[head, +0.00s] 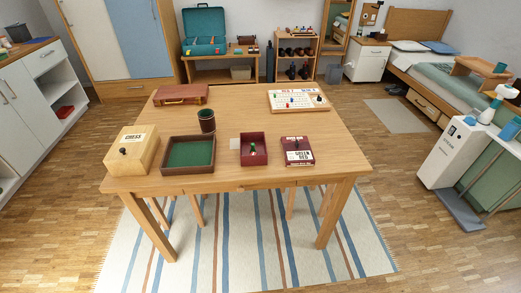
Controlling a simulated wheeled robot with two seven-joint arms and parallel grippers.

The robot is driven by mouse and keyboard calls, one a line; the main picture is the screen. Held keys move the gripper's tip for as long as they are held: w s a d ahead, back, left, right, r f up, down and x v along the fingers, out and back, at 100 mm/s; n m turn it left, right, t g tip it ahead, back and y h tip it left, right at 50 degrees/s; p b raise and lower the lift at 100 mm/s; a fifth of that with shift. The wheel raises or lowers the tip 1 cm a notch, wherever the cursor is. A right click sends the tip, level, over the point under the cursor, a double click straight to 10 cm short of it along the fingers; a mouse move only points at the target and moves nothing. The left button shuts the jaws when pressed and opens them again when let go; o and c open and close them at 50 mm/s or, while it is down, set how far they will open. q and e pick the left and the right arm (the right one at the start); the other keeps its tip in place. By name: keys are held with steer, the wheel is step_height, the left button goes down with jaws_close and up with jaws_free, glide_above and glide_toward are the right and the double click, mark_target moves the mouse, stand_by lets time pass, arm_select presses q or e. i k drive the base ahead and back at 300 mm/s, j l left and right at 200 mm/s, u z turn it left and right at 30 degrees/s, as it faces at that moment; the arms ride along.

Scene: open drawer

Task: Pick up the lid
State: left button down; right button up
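A dark red lid (297,158) with a printed white label and a small dark knob lies near the right front of the wooden table. Just left of it stands an open dark red box (244,161) with a green piece and something pale inside. A light wooden chess box (146,150) with a dark knob on its front stands at the table's left front. Neither of my grippers shows in the head view, and nothing touches the lid.
The table (235,112) also bears a green-lined tray (163,154), a dark cup (207,122), a brown case (181,94) and a white game board (298,99). The table's middle is mostly clear. A white device (446,155) stands on the floor at the right.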

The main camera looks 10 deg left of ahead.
mark_target(297, 151)
steer(key=i+l+u, duration=0.95)
steer(key=l, duration=0.2)
steer(key=k, duration=0.1)
